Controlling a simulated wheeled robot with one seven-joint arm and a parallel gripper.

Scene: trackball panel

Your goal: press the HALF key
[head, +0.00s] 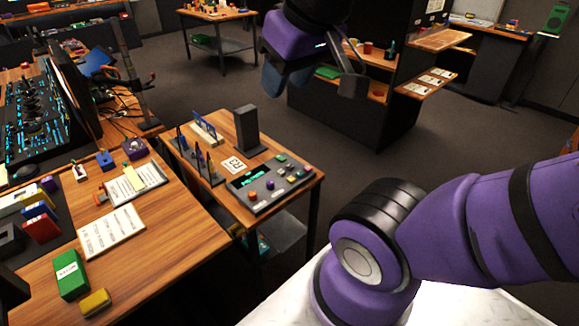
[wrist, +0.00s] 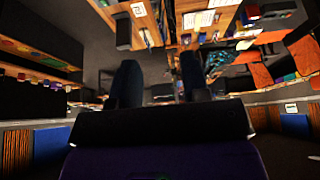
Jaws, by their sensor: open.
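The trackball panel (head: 262,200) is a dark grey box on the small wooden table (head: 222,126) in the middle of the head view. It has a display with green text (head: 250,178), an orange round part (head: 252,195), a purple ball (head: 270,185) and several small coloured keys. The key labels are too small to read, so I cannot tell which is the HALF key. My gripper (head: 312,84) is open and empty, high up and well apart from the panel. Its two fingers also show in the wrist view (wrist: 160,78), where I cannot make out the panel.
A dark upright block (head: 246,130), a card marked R3 (head: 235,165) and a small rack (head: 197,158) stand close around the panel. A larger desk (head: 165,235) at left holds papers, a green box (head: 70,275) and a yellow block (head: 95,302).

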